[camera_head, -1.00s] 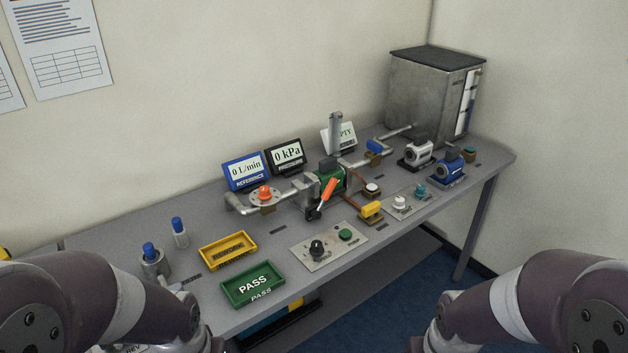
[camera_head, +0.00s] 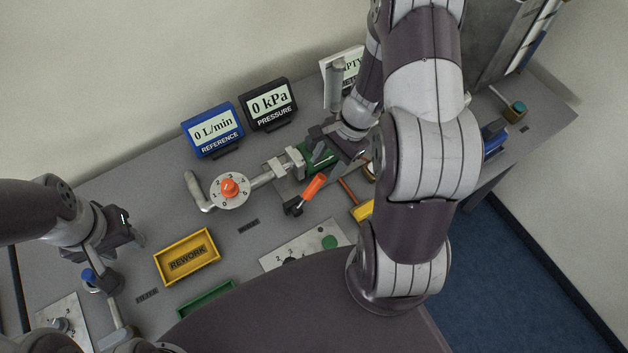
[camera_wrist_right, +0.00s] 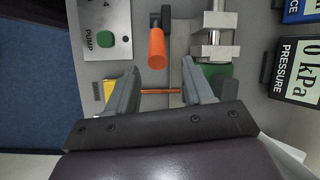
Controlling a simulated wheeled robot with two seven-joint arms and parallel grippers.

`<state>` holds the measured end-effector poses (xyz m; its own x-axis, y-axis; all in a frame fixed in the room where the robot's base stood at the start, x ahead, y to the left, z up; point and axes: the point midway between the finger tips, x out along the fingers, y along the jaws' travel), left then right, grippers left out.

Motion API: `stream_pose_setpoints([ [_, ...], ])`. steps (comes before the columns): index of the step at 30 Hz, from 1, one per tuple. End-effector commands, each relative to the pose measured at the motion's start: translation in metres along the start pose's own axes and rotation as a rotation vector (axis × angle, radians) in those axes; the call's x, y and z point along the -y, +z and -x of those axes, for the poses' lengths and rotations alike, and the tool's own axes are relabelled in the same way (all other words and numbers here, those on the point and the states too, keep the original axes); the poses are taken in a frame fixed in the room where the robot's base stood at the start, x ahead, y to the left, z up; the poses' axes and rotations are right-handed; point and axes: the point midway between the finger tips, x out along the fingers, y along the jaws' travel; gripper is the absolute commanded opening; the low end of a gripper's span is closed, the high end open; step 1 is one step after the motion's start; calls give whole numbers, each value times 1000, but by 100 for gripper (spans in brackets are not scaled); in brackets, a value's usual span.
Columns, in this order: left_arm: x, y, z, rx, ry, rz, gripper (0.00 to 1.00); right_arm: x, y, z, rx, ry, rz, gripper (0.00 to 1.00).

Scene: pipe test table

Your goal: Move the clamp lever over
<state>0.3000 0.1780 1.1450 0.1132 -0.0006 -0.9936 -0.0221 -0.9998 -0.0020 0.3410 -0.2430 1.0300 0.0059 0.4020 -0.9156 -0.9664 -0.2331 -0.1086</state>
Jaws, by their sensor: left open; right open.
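The clamp lever (camera_head: 313,187) has an orange grip and a black base, and stands tilted in front of the pipe clamp block (camera_head: 297,162) in the head view. In the right wrist view the lever's orange grip (camera_wrist_right: 156,48) lies just beyond and between the fingertips. My right gripper (camera_wrist_right: 158,72) is open and empty, apart from the lever. In the head view it is over the green part beside the clamp, partly hidden by my arm. My left gripper (camera_head: 137,238) is open at the left, near a blue-capped cylinder (camera_head: 90,277).
A dial with an orange knob (camera_head: 229,187) sits left of the clamp. A yellow REWORK tray (camera_head: 187,257) and a panel with a green button (camera_head: 329,242) are in front.

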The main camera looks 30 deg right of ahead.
Motion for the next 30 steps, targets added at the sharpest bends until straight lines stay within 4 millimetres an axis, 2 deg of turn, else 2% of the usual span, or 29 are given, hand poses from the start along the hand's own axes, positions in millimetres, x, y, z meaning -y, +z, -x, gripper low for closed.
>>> stream_pose_setpoints([
  [3,0,0,-3,0,0,0,43,-2,0,-34,3,6,0,52],
  [9,0,1,-6,0,0,0,43,-1,0,-72,0,3,1,52],
  [14,0,1,-7,0,0,0,43,-1,0,-83,-2,2,2,52],
  [21,0,1,-7,0,0,0,43,0,0,-84,-2,1,2,52],
  [26,0,1,-7,0,0,0,43,0,0,-84,-2,1,2,0],
  [30,0,1,-7,0,0,0,43,0,0,-84,-2,1,2,0],
])
